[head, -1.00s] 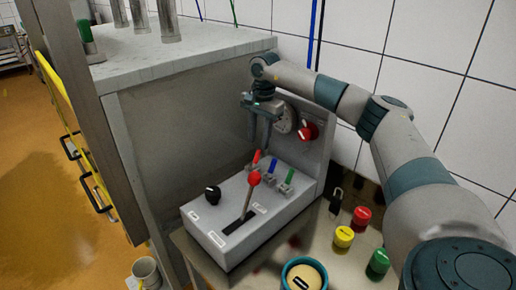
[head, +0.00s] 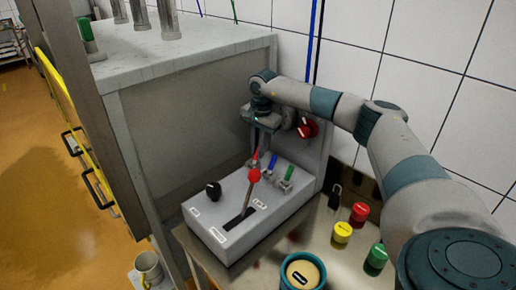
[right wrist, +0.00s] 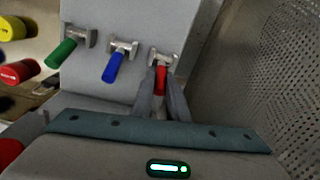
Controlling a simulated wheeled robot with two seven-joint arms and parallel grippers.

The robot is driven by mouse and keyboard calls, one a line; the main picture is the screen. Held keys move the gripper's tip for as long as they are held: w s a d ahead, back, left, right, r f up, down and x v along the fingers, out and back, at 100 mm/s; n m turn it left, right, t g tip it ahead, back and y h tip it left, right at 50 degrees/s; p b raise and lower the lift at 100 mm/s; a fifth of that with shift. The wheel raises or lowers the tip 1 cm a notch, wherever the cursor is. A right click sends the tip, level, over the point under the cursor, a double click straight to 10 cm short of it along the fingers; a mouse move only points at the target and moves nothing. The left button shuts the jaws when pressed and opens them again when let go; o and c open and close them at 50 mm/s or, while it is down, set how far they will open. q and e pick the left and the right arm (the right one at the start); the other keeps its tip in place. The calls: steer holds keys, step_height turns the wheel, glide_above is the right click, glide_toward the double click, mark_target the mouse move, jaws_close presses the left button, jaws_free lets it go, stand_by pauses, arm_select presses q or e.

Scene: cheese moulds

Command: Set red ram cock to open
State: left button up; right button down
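The red ram cock (right wrist: 161,80) is a small valve with a red lever on a metal fitting, at one end of a row of three on the grey control box (head: 230,243). Its lever points roughly the same way as the blue and green ones. My right gripper (head: 260,150) is down at it from above. In the right wrist view, my right gripper's fingers (right wrist: 162,95) stand on both sides of the red lever and appear closed on it. In the head view, the fingers partly hide the lever. My left gripper is not in view.
The blue cock (right wrist: 113,66) and green cock (right wrist: 63,53) sit close beside the red one. A red-knobbed lever (head: 254,175) and a black knob (head: 213,191) stand in front. A red dial (head: 307,128) is on the upright panel behind.

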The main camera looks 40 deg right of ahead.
steer(key=shift+a, duration=0.1)
steer(key=shift+a+r+h, duration=0.15)
steer(key=shift+a+h, duration=0.25)
steer(key=shift+h, duration=0.3)
steer(key=shift+a+h+b, duration=0.55)
steer(key=shift+a+h, duration=0.1)
steer(key=shift+h, duration=0.35)
steer(key=shift+s+a+t+h+b, duration=0.15)
steer(key=shift+a+h+b, duration=0.35)
steer(key=shift+h, duration=0.4)
steer(key=shift+a+t+h+b, duration=0.15)
steer(key=shift+a+h+b, duration=0.3)
steer(key=shift+h, duration=0.45)
steer(key=c, duration=1.7)
jaws_free()
steer(key=shift+a, duration=0.1)
steer(key=shift+c, duration=0.2)
